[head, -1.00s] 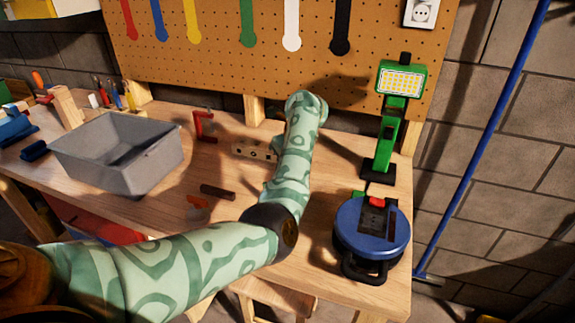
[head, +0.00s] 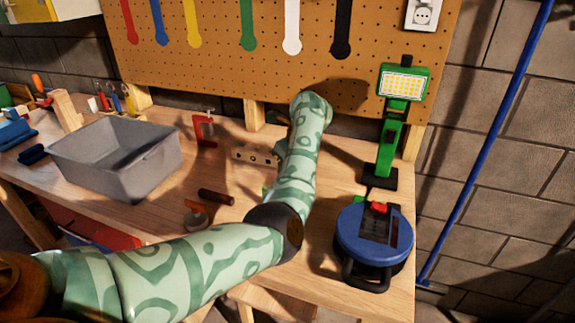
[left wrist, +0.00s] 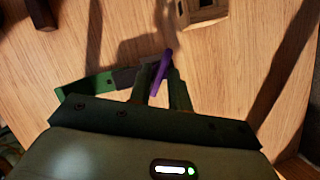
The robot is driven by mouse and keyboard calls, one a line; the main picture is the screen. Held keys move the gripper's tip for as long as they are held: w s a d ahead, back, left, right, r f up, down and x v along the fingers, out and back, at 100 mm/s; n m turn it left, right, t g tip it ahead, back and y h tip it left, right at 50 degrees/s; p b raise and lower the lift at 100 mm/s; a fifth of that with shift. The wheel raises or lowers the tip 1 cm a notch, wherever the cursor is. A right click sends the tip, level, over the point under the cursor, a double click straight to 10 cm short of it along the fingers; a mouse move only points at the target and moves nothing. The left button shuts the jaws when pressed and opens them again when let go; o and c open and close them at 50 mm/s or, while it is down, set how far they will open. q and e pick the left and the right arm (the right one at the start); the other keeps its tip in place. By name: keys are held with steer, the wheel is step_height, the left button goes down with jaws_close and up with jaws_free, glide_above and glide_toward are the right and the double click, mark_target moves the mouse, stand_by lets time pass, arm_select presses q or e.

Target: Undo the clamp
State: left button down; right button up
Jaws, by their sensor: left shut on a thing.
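A red C-shaped clamp (head: 199,132) stands on the workbench, left of the wooden block with holes. My left arm reaches over the bench, and its own links hide the left gripper in the head view. In the left wrist view my left gripper (left wrist: 160,84) has its fingers on either side of a thin purple rod (left wrist: 163,68), and is shut on it. A green strip with a dark end (left wrist: 97,86) lies just left of the fingers. Whether the rod belongs to the strip or to any clamp I cannot tell. My right gripper is not in view.
The wooden block (head: 249,154) lies beside my forearm. A grey bin (head: 88,166) stands on the left, and a dark brown bar (head: 216,197) lies in front. A green work lamp (head: 388,140) and a blue round device (head: 365,240) stand on the right.

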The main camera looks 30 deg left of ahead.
arm_select(q)
steer(key=shift+s+f, duration=0.1)
steer(key=shift+f, duration=0.2)
stand_by(0.4)
steer(key=c, duration=1.5)
jaws_free()
steer(key=shift+c, duration=0.2)
steer(key=shift+r, duration=0.1)
steer(key=p+v, duration=0.5)
steer(key=v, duration=1.1)
steer(key=shift+r, duration=0.2)
